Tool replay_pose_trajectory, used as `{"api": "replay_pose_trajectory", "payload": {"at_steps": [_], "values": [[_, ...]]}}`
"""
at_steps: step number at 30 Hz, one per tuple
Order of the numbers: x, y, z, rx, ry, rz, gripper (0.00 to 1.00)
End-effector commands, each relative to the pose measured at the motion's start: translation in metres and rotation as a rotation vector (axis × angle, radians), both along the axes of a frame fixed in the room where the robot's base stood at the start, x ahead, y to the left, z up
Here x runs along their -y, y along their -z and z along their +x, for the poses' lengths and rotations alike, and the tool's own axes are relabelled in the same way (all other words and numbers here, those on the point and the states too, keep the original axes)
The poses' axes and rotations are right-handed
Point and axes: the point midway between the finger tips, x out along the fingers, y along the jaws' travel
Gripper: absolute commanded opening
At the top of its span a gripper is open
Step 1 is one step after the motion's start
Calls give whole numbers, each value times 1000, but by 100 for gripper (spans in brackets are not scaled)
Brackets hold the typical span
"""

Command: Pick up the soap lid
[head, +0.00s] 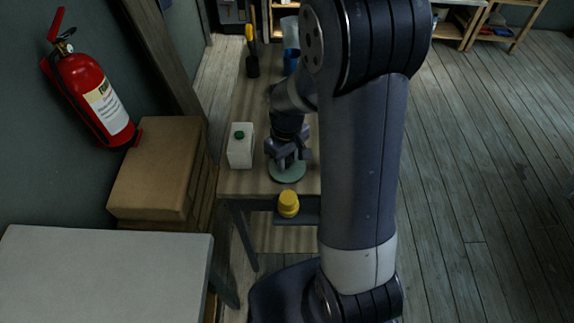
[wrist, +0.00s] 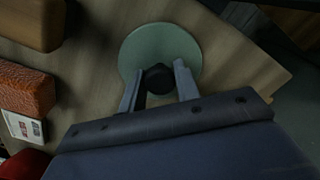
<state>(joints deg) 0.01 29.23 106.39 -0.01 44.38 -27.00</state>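The soap lid appears to be a pale green round disc (head: 287,174) with a dark knob, lying flat near the front edge of the wooden table. In the wrist view the disc (wrist: 180,45) shows whole except where my fingers cover it, with the knob (wrist: 158,78) near its lower part. My gripper (wrist: 158,68) is over the disc, its two fingers apart on either side of the knob. A narrow gap seems to show between fingers and knob. In the head view my gripper (head: 288,162) hides the knob.
A white container with a green cap (head: 240,147) stands left of my gripper. A yellow jar (head: 288,204) is in front, lower down. A dark cup (head: 252,67) and a blue item (head: 291,61) are farther back. The wrist view shows an orange-red block (wrist: 24,90).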

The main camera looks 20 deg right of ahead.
Motion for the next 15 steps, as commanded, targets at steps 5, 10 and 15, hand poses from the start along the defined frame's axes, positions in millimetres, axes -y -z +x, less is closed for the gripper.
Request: {"api": "replay_pose_trajectory", "payload": {"at_steps": [5,10,15], "values": [[0,0,0,0,0,0,16],[0,0,0,0,0,0,5],[0,-1,0,1,0,0,5]]}}
